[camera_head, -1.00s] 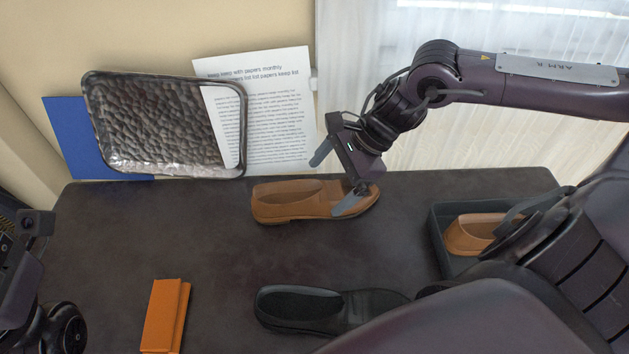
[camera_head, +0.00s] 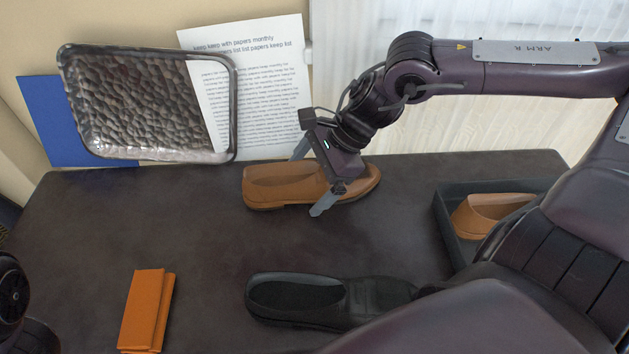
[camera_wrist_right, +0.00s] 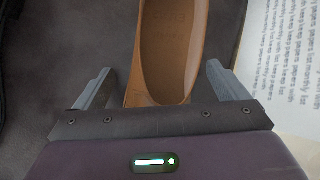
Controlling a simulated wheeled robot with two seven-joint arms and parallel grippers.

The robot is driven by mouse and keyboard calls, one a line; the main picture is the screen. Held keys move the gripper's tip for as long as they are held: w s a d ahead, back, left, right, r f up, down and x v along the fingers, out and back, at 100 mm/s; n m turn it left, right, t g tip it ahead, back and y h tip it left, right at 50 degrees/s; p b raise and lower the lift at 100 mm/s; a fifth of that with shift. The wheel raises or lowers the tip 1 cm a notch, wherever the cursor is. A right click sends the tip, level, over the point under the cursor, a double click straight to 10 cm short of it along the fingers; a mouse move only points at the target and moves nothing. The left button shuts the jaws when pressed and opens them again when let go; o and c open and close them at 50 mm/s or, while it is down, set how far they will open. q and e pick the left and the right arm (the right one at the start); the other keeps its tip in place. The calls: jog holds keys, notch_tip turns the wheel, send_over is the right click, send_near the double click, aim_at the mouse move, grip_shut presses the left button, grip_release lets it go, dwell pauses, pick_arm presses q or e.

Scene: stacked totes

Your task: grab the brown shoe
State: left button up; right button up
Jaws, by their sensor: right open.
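A brown shoe (camera_head: 285,185) lies on the dark table near its back edge, toe to the right. My right gripper (camera_head: 310,182) is open over the shoe's middle, one finger on the far side and one on the near side. In the right wrist view, the shoe (camera_wrist_right: 172,50) runs between the two spread fingers of the right gripper (camera_wrist_right: 160,85), with a gap on each side. A second brown shoe (camera_head: 487,212) sits in a dark box at the right, partly hidden by my arm. My left gripper is out of view; only part of that arm shows.
A black shoe (camera_head: 330,301) lies at the front of the table (camera_head: 210,235). An orange folded item (camera_head: 146,311) is at front left. A dark box (camera_head: 447,225) stands at the right. A tray (camera_head: 150,157), paper (camera_head: 280,80) and blue sheet (camera_head: 50,120) are behind the table.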

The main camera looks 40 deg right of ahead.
jog(key=c, duration=1.2)
jog(key=shift+r, duration=0.1)
